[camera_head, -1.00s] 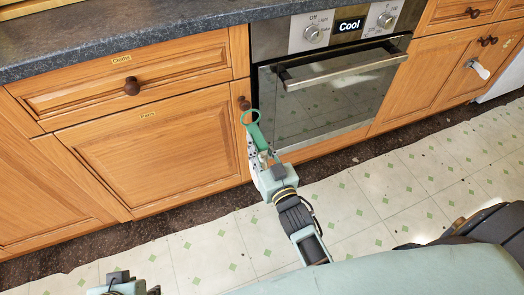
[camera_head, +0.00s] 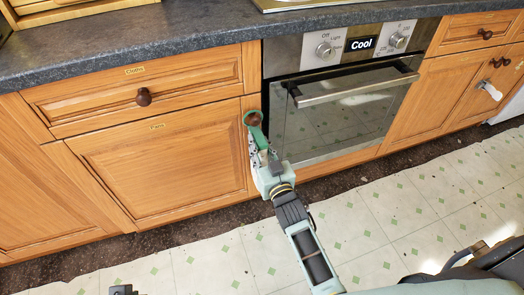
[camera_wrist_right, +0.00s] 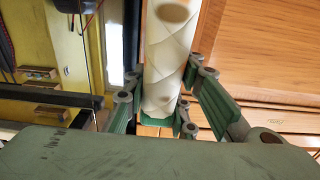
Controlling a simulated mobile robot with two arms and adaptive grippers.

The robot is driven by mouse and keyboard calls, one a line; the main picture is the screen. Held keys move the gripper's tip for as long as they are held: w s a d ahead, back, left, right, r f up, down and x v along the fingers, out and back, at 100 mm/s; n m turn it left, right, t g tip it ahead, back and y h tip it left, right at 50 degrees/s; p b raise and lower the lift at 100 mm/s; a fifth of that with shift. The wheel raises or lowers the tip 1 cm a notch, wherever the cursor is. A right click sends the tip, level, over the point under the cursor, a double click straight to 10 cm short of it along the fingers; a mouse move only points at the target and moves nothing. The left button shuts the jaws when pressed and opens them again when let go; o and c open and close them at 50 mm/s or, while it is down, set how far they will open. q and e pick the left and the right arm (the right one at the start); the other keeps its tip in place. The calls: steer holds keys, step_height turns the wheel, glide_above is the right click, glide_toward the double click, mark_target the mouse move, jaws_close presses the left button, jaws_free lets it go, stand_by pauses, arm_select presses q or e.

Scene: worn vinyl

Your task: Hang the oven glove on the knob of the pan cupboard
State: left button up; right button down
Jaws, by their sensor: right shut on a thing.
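The oven glove (camera_head: 254,160) is white with dark spots and has a green hanging loop (camera_head: 263,137). It stands upright in my right gripper (camera_head: 263,160), which is shut on it. In the right wrist view the pale quilted glove (camera_wrist_right: 170,65) runs between the fingers. The brown round knob (camera_head: 254,119) at the upper right corner of the pan cupboard door (camera_head: 160,165) shows inside the loop's ring. Whether the ring is around the knob or only in front of it, I cannot tell. A small part of my left gripper (camera_head: 122,290) shows at the bottom edge; its fingers are hidden.
The oven (camera_head: 335,115) stands just right of the knob, its handle bar (camera_head: 355,91) sticking out. Above the cupboard is the Cloths drawer (camera_head: 200,84) with its own knob (camera_head: 143,97). A white object (camera_head: 490,90) hangs at the far right knobs. The floor in front is clear.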

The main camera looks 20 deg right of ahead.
mark_target(264, 156)
arm_select(q)
steer(key=shift+f, duration=0.2)
arm_select(e)
steer(key=shift+w+f, duration=0.1)
steer(key=shift+f, duration=0.25)
steer(key=c, duration=1.4)
jaws_free()
arm_select(q)
steer(key=shift+r, duration=0.2)
arm_select(e)
steer(key=shift+s, duration=0.3)
steer(key=shift+s+p, duration=0.65)
steer(key=shift+s, duration=0.35)
arm_select(q)
steer(key=shift+w+p, duration=0.1)
steer(key=shift+p, duration=0.2)
arm_select(e)
steer(key=shift+s, duration=0.6)
arm_select(q)
steer(key=shift+w+f, duration=0.35)
arm_select(e)
steer(key=shift+s, duration=0.4)
